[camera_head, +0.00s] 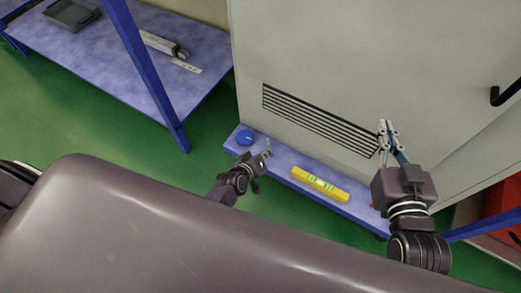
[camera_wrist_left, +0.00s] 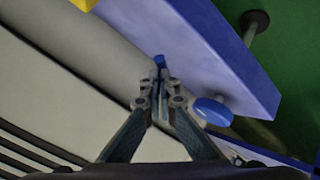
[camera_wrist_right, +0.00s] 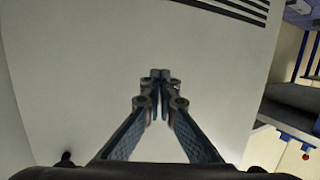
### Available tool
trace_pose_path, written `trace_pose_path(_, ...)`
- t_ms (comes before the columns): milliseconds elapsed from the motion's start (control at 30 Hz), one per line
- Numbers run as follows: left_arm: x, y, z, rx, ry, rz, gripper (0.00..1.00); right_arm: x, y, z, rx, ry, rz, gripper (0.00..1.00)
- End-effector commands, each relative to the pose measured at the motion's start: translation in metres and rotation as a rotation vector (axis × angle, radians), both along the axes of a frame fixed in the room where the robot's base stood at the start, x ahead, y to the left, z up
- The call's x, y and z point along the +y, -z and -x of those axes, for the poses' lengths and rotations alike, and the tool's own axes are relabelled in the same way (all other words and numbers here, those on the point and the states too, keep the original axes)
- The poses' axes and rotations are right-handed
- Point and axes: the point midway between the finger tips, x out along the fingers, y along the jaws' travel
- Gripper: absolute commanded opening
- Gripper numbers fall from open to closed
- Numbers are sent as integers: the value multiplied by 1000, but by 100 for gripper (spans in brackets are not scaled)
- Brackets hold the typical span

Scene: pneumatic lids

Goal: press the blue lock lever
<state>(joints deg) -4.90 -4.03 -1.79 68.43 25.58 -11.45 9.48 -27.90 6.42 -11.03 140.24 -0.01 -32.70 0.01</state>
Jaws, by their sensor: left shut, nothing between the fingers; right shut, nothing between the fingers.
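A small blue piece (camera_wrist_left: 160,60) shows just beyond my left fingertips in the left wrist view. It may be the blue lock lever; I cannot tell whether the fingers touch it. A round blue disc (camera_head: 245,137) lies on the low blue-grey shelf (camera_head: 277,163), and shows beside the fingers in the left wrist view (camera_wrist_left: 213,111). My left gripper (camera_head: 266,153) is shut and empty over the shelf, right of the disc. My right gripper (camera_head: 383,124) is shut and empty, in front of the pale cabinet (camera_head: 370,60).
A yellow spirit level (camera_head: 320,184) lies on the low shelf. The cabinet has a dark vent (camera_head: 318,121) and a black handle (camera_head: 505,92). A blue-framed table (camera_head: 90,50) holds a dark tray (camera_head: 72,13) at the left. Green floor (camera_head: 75,108) is clear there.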

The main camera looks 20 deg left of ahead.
Motion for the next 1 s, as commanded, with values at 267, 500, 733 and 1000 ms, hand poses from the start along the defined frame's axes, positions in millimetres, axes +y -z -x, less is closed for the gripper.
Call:
trace_pose_path(267,10,0,-5,0,1,-1,0,1,-7,-2,-33,-1,-9,0)
trace_pose_path(500,10,0,-5,0,0,0,0,2,-8,-2,-38,-2,-10,0)
trace_pose_path(733,11,-4,-5,0,1,-1,0,0,3,1,23,-1,4,0)
trace_pose_path(1000,11,-16,-6,0,1,-1,0,-14,55,27,277,17,66,0)
